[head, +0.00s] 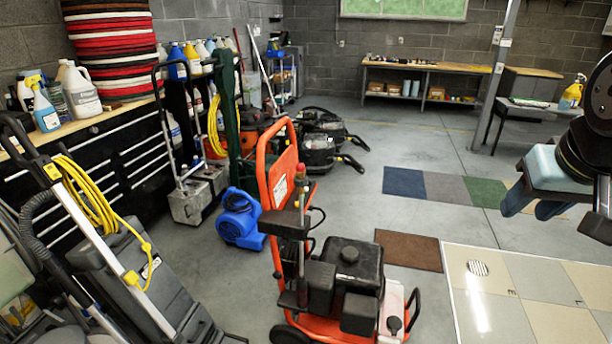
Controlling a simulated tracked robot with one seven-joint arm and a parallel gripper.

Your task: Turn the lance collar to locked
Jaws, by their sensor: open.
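An orange-framed pressure washer (281,190) with a black engine (350,270) stands in the middle foreground of the head view. An upright dark lance (301,240) with a red and brass-coloured top (304,172) stands against its frame. The collar is too small to make out, so I cannot tell whether it is locked or unlocked. My gripper (534,204) hangs at the right edge, pointing down with its fingers apart. It is well to the right of the washer and touches nothing that I can see.
A blue blower (239,218) stands left of the washer. An upright vacuum with a yellow cord (92,205) fills the left foreground. A brown mat (408,250) and a tiled floor panel (490,300) lie to the right.

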